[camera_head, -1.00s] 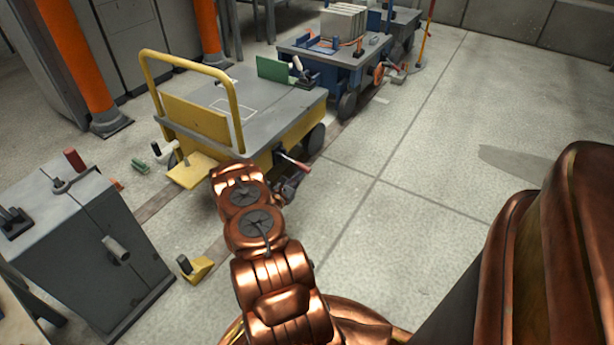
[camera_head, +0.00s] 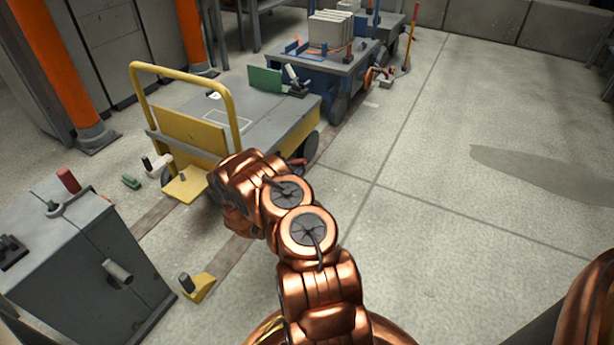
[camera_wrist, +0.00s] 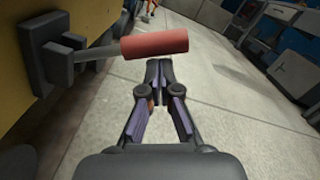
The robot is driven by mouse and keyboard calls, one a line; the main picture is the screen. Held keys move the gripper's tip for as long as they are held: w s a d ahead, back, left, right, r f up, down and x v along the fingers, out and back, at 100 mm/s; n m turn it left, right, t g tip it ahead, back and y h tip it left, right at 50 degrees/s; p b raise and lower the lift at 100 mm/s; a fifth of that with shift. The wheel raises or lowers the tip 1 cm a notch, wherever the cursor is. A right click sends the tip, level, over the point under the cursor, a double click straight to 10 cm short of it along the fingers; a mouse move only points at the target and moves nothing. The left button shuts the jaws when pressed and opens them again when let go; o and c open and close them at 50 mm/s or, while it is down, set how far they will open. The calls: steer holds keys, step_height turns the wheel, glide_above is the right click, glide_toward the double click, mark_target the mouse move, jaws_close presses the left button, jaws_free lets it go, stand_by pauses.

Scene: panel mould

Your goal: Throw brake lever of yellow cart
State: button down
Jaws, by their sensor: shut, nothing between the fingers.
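The yellow cart (camera_head: 262,115) has a grey deck, a yellow push handle and yellow sides. Its brake lever (camera_wrist: 155,43) has a red cylindrical grip on a grey rod. In the wrist view the rod runs from a dark bracket (camera_wrist: 58,58) on the cart's yellow side (camera_wrist: 12,65), and the lever lies roughly level. My gripper (camera_wrist: 158,66) is shut and empty, its fingertips just below the red grip in the picture. I cannot tell whether they touch it. In the head view my arm hides the gripper and most of the lever; only a bit of red shows.
A blue cart (camera_head: 325,68) carrying pale blocks stands behind the yellow cart. A grey cabinet (camera_head: 85,260) with a red-topped lever is at the left. A yellow wedge (camera_head: 198,287) lies on the floor near it. The floor to the right (camera_head: 430,180) is clear.

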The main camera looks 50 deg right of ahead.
steer(key=shift+r, duration=0.2)
stand_by(0.4)
steer(key=shift+f, duration=0.1)
steer(key=s+a+f, duration=0.2)
steer(key=a, duration=0.3)
steer(key=s+a+f+p, duration=0.1)
steer(key=s+a, duration=0.1)
steer(key=a, duration=0.3)
steer(key=shift+f+p, duration=0.3)
steer(key=shift+f, duration=0.1)
steer(key=shift+s+a, duration=0.1)
